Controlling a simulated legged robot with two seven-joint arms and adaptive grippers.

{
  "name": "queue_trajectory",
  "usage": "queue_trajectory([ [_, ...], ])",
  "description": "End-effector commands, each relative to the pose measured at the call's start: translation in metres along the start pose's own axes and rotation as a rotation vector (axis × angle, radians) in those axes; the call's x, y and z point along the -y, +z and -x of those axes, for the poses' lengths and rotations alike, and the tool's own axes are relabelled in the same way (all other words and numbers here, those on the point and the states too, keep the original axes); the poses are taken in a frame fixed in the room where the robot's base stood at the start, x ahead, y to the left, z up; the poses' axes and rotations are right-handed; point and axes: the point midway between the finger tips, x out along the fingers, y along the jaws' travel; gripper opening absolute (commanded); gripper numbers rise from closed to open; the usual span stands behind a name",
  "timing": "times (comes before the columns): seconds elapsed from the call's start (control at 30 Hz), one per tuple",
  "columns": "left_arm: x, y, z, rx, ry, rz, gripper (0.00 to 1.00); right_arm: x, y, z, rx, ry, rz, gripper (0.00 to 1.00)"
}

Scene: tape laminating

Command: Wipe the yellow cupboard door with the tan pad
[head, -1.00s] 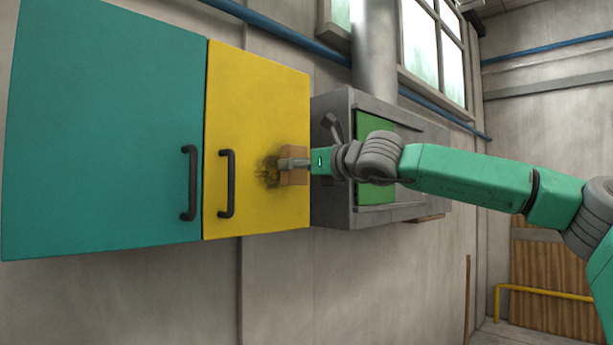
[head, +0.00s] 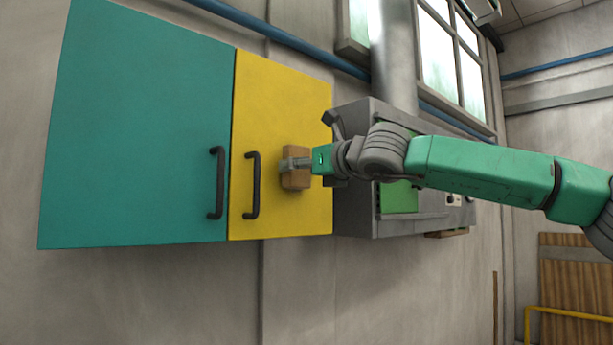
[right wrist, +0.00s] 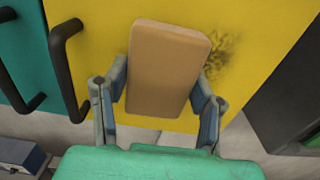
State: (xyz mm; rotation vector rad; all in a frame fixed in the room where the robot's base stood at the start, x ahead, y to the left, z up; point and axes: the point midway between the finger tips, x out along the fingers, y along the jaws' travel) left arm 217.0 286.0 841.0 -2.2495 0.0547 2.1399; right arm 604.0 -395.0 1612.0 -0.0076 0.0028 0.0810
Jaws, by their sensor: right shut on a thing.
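The yellow cupboard door (head: 285,105) has a dark grey handle (head: 252,185) near its left edge. My right gripper (head: 291,164) is shut on the tan pad (head: 296,182), which is in front of the door, right of the handle. In the right wrist view, the pad (right wrist: 168,65) is between the two fingers and hides part of the door. A dark smudge (right wrist: 222,55) shows on the door just right of the pad there. I cannot tell whether the pad touches the door. My left gripper is not in view.
A teal door (head: 140,140) with its own handle (head: 217,183) adjoins on the left. A grey box (head: 355,215) with a green panel stands close on the right, behind my right arm. A blue pipe (head: 300,43) runs above.

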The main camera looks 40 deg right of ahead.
Motion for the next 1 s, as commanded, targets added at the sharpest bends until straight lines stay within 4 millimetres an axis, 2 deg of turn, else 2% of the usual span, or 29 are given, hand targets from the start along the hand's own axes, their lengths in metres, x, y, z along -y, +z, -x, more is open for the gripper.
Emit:
queue_trajectory([
  [0.17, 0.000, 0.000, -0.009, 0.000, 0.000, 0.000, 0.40, -0.006, -0.004, 0.001, 0.000, -0.001, -0.004, 0.19],
  [0.4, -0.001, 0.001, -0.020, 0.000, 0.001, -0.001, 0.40, -0.028, -0.003, 0.001, 0.000, -0.001, -0.003, 0.19],
  [0.6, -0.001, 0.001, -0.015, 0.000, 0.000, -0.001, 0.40, -0.037, 0.006, 0.002, 0.000, -0.001, 0.000, 0.19],
  [0.8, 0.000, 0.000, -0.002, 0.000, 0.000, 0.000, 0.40, -0.036, 0.020, 0.003, 0.001, -0.001, 0.000, 0.19],
  [1.0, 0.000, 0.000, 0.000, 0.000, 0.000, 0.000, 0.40, -0.025, 0.018, 0.003, 0.000, -0.003, -0.006, 0.19],
])
